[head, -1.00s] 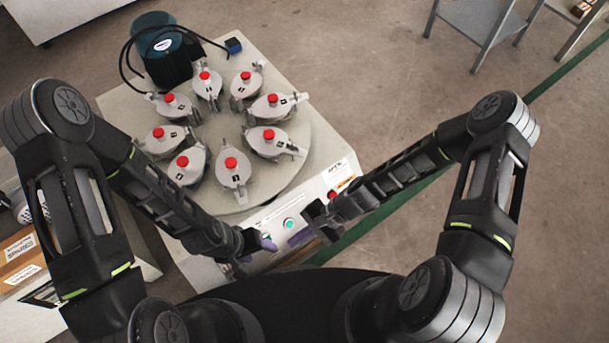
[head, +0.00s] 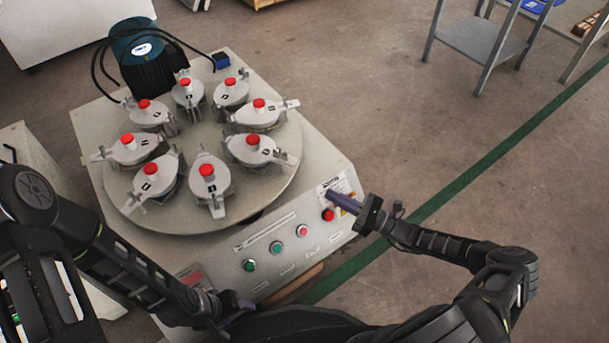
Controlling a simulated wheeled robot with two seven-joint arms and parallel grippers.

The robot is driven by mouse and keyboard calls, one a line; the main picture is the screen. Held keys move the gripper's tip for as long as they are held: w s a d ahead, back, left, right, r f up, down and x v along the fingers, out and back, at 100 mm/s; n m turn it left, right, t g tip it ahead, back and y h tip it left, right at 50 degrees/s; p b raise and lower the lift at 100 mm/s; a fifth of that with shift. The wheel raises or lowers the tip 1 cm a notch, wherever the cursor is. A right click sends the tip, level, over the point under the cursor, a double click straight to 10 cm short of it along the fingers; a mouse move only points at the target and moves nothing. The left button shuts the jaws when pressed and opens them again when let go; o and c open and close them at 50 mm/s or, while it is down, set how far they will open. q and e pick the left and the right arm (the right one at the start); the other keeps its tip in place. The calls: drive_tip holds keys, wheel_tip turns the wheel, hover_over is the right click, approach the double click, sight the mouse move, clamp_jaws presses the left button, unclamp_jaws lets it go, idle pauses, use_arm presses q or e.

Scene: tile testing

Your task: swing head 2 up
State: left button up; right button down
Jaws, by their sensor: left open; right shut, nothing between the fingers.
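Several grey heads with red knobs stand in a ring on the round turntable (head: 240,200) of the test machine; one is the front head (head: 210,178), another the right head (head: 258,150). Their small black number marks are too small to read, so I cannot tell which is head 2. My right gripper (head: 338,200) is shut and empty, its purple fingers beside the red button (head: 328,214) at the panel's right end; I cannot tell whether they touch. My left gripper (head: 238,308) is open and empty, low in front of the machine, partly hidden by its own arm.
The front panel (head: 276,246) carries green buttons (head: 276,247) and another red button (head: 302,231). A dark green motor (head: 150,58) with black cables stands behind the turntable. A metal table (head: 480,45) is at the upper right. The floor right of the machine is clear.

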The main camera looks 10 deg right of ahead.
sight(306, 191)
drive_tip(key=shift+a, duration=0.15)
drive_tip(key=b+x, duration=0.2)
drive_tip(key=x, duration=0.6)
drive_tip(key=shift+w+a, duration=0.2)
drive_tip(key=shift+a, duration=0.15)
drive_tip(key=r, duration=0.3)
drive_tip(key=shift+w+a+r, duration=0.15)
drive_tip(key=shift+w+a, duration=0.15)
drive_tip(key=shift+r+b, duration=0.3)
drive_tip(key=shift+r, duration=0.3)
drive_tip(key=shift+r, duration=0.1)
